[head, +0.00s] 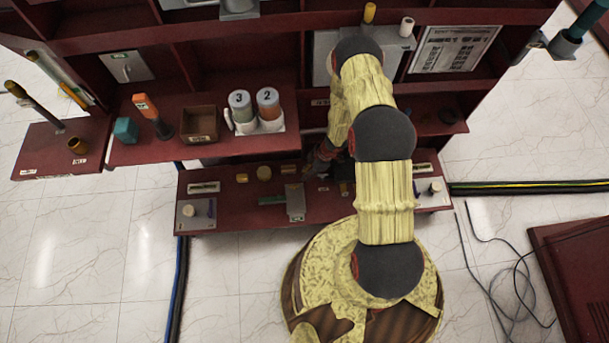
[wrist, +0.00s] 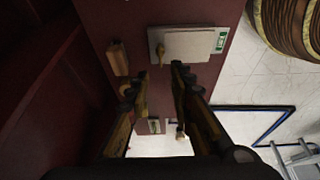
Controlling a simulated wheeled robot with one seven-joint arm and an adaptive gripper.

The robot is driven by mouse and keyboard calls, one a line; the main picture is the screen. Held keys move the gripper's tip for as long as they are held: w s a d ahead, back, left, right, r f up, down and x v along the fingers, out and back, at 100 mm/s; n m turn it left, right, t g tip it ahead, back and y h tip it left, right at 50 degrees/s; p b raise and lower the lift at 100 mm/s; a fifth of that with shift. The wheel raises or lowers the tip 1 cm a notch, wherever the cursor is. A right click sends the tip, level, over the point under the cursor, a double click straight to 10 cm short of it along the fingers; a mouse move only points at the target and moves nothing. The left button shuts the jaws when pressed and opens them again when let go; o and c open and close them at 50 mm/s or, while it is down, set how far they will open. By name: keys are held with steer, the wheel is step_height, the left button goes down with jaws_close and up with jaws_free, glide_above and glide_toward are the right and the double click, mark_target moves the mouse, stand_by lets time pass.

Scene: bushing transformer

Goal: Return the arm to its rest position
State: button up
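My arm (head: 385,190) is yellow with dark joints. It stretches from my base over the lower shelf (head: 240,215) towards the red-brown rack, then bends back down. My gripper (head: 322,158) is dark and partly hidden beside the arm, low over the lower shelf. In the wrist view my gripper (wrist: 159,72) shows two fingers apart with a clear gap and nothing between them. Beyond the fingertips lie a grey plate (wrist: 195,44) with a small brass-coloured knob and a brown block (wrist: 118,57) on the shelf.
The rack's middle shelf holds two numbered canisters (head: 254,108), a brown box (head: 199,124) and an orange-handled tool (head: 150,112). A grey T-shaped piece (head: 296,203) lies on the lower shelf. Cables (head: 495,260) lie on the right floor beside another red-brown surface (head: 577,260). Left floor is mostly clear.

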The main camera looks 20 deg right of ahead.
stand_by(0.5)
steer(key=s+d+r+m+g+h, duration=0.1)
steer(key=s+d+m+g+h, duration=0.1)
steer(key=s+d+m+h, duration=0.5)
steer(key=d+r+m+g+p, duration=0.1)
steer(key=d+r, duration=0.2)
steer(key=r, duration=0.8)
steer(key=d+r+m, duration=0.1)
steer(key=d+r, duration=0.3)
steer(key=r, duration=0.8)
steer(key=s+a+r+m+t+y+p, duration=0.1)
steer(key=s+a+r, duration=0.3)
steer(key=r, duration=1.2)
steer(key=s+a+r+m+t+y+p, duration=0.1)
steer(key=s+a+r, duration=0.4)
steer(key=r, duration=1.2)
steer(key=s+a+r+m+t+p, duration=0.3)
steer(key=a+r, duration=0.7)
steer(key=r, duration=0.6)
steer(key=shift+s+r+t+y, duration=0.15)
steer(key=shift+s+t+y, duration=0.4)
steer(key=shift+t, duration=0.55)
